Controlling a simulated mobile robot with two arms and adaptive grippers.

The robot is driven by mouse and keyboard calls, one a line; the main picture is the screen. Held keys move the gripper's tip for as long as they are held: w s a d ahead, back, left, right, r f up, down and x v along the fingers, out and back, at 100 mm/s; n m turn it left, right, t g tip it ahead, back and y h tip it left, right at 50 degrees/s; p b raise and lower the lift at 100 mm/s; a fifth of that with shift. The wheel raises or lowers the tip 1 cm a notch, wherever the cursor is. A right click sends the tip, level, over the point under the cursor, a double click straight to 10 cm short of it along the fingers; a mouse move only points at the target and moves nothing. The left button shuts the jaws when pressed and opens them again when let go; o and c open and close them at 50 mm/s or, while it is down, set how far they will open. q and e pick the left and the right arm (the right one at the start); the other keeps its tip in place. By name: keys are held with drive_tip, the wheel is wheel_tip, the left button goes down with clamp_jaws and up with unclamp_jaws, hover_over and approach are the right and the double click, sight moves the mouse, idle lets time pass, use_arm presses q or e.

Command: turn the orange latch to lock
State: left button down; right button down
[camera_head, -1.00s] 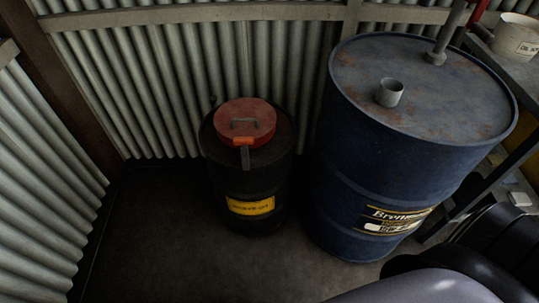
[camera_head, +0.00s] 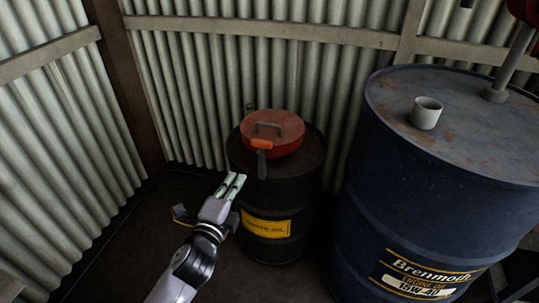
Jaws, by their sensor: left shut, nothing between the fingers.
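The orange latch (camera_head: 262,144) sits at the front edge of the red lid (camera_head: 285,128). A dark strap or lever (camera_head: 262,165) hangs down from it over the rim of the black drum (camera_head: 290,195). The lid has a grey handle on top and lies on the drum. My left gripper (camera_head: 234,181) is in front and to the left of the drum, its fingers together and empty, pointing up toward the latch. A gap shows between its fingertips and the latch in the picture. My right gripper is out of view.
A large blue oil drum (camera_head: 440,200) with a grey cap (camera_head: 426,113) stands close on the right. Corrugated metal walls (camera_head: 210,85) with a horizontal rail close off the back and left. Dark floor (camera_head: 120,245) is open at the left.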

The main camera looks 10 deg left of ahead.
sight(255, 142)
use_arm(q)
drive_tip(key=shift+w+a, duration=0.1)
